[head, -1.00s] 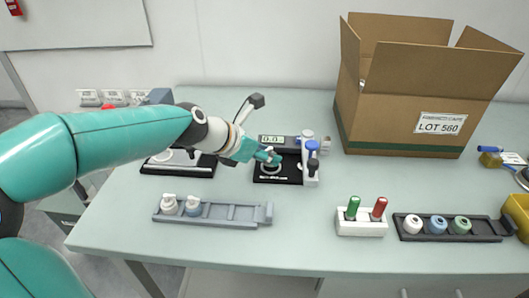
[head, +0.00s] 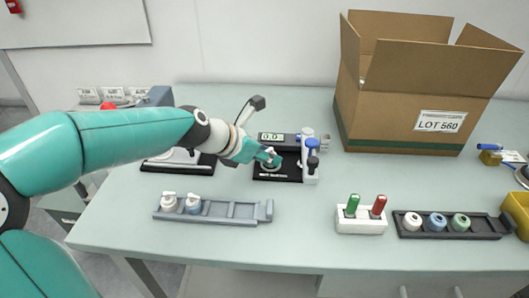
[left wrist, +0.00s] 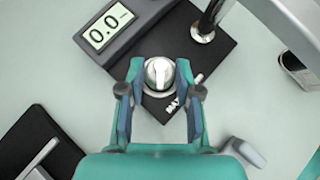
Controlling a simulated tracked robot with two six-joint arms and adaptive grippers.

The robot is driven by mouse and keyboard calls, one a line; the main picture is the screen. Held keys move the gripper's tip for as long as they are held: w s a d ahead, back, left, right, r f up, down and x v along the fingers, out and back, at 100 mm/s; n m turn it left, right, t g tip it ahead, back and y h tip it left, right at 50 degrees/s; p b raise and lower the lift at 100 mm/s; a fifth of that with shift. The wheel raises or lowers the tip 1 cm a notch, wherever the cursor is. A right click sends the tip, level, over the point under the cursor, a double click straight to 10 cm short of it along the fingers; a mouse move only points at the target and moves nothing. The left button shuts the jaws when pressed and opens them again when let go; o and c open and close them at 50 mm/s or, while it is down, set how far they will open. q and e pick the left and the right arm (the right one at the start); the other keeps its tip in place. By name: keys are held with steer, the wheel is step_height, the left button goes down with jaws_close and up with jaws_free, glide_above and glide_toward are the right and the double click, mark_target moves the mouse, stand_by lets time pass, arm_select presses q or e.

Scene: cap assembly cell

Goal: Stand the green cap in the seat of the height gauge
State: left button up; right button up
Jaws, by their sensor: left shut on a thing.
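The height gauge (head: 298,171) stands mid-table on a black base, with a display reading 0.0, also seen in the left wrist view (left wrist: 108,25). My left gripper (head: 269,157) is over the front left of its base. In the left wrist view its fingers (left wrist: 159,80) are shut on a round whitish-grey cap-like thing (left wrist: 158,73) with a narrow raised top. It is over the gauge's seat area; I cannot tell whether it touches the seat, which is hidden beneath. A pale green cap (head: 461,222) sits at the right of the black tray. My right gripper is out of view.
The black tray (head: 490,235) also holds white and blue caps. A grey tray (head: 235,212) with two pale spouted caps lies in front left. A white block (head: 361,224) holds green and red plugs. A large carton (head: 410,95) stands behind right. The table's front middle is clear.

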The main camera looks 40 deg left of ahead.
arm_select(q)
steer(key=shift+f, duration=0.1)
stand_by(0.7)
steer(key=o, duration=0.8)
steer(key=shift+c, duration=0.2)
step_height(320, 180, up, 7)
steer(key=p, duration=0.8)
steer(key=shift+w, duration=0.1)
